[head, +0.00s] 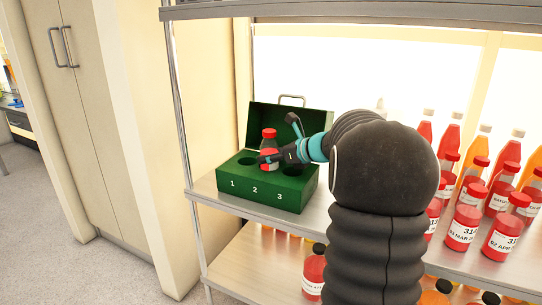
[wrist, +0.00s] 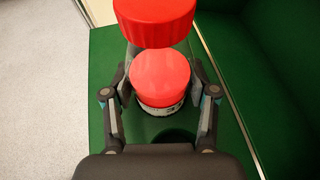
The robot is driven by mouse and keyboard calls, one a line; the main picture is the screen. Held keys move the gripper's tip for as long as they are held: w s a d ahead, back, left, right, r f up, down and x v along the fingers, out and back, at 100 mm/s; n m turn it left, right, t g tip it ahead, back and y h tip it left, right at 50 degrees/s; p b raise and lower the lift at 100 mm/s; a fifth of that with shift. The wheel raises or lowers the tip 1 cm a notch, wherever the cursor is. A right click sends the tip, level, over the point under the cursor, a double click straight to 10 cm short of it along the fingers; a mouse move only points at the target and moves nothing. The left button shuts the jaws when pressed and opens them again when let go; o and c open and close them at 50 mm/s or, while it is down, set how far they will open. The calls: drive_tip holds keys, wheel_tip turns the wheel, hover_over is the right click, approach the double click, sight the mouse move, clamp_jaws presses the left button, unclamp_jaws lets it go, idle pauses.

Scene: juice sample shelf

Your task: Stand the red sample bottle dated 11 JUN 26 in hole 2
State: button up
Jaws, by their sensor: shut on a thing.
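A red bottle (head: 269,148) with a red cap and a white label stands upright at the middle position of the green box (head: 262,194), by the number 2. My gripper (head: 268,159) reaches in from the right and is shut on the bottle's body. In the wrist view the red cap (wrist: 155,20) is at the top, and the bottle's body (wrist: 160,78) is between the fingers. The label's date is not readable. I cannot tell whether the bottle's base is inside hole 2. Hole 1 (head: 247,160) is empty.
The box's open lid (head: 262,122) stands behind the holes. Several red and orange bottles (head: 463,225) stand on the metal shelf at the right. More bottles are on the shelf below. A shelf post (head: 183,130) is left of the box.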

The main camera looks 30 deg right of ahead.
drive_tip(key=shift+f+b, duration=0.4)
drive_tip(key=shift+f, duration=0.25)
drive_tip(key=o, duration=1.5)
drive_tip(key=shift+c, duration=0.2)
drive_tip(key=v, duration=1.2)
drive_tip(key=s+a+f+n+g, duration=0.25)
drive_tip(key=s+a+n, duration=0.3)
drive_tip(key=a, duration=0.35)
drive_tip(key=s+a+f+n+g, duration=0.1)
drive_tip(key=s+a+n+g, duration=0.2)
drive_tip(key=s+a+n, duration=0.5)
drive_tip(key=s+a+f+n+h, duration=0.3)
drive_tip(key=s+n, duration=0.3)
drive_tip(key=n, duration=0.2)
drive_tip(key=s+a+f+n+h, duration=0.2)
drive_tip(key=s+a+f+n, duration=0.2)
drive_tip(key=s+n, duration=0.3)
drive_tip(key=shift+s+a+f+n+g+h, duration=0.25)
drive_tip(key=shift+s+f+n+g+h, duration=0.15)
drive_tip(key=shift+n, duration=0.75)
